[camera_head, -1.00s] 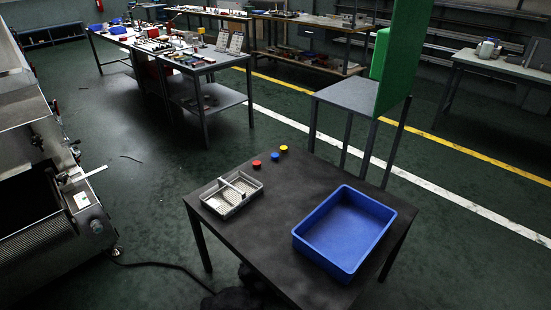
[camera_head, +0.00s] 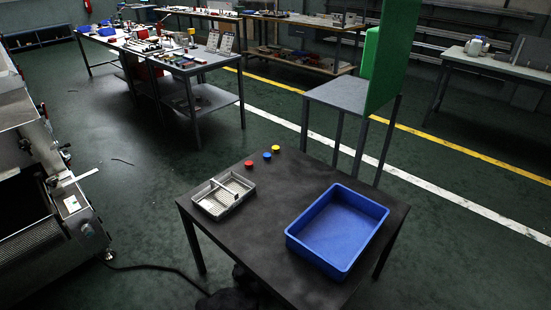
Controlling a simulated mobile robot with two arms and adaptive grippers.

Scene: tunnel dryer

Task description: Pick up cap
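Three small round caps stand in a slanted row near the far edge of the dark table. The red cap (camera_head: 249,163) is nearest the metal tray, the blue cap (camera_head: 267,155) is in the middle, and the yellow cap (camera_head: 276,148) is farthest back. All three sit apart from each other on the bare tabletop. Neither my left gripper nor my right gripper is in view.
The dark table (camera_head: 262,230) holds a divided metal tray (camera_head: 240,204) at left and an empty blue bin (camera_head: 347,252) at right. Bare tabletop lies between them. A metal machine (camera_head: 60,215) stands at the left. A green panel (camera_head: 385,60) rises behind the table.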

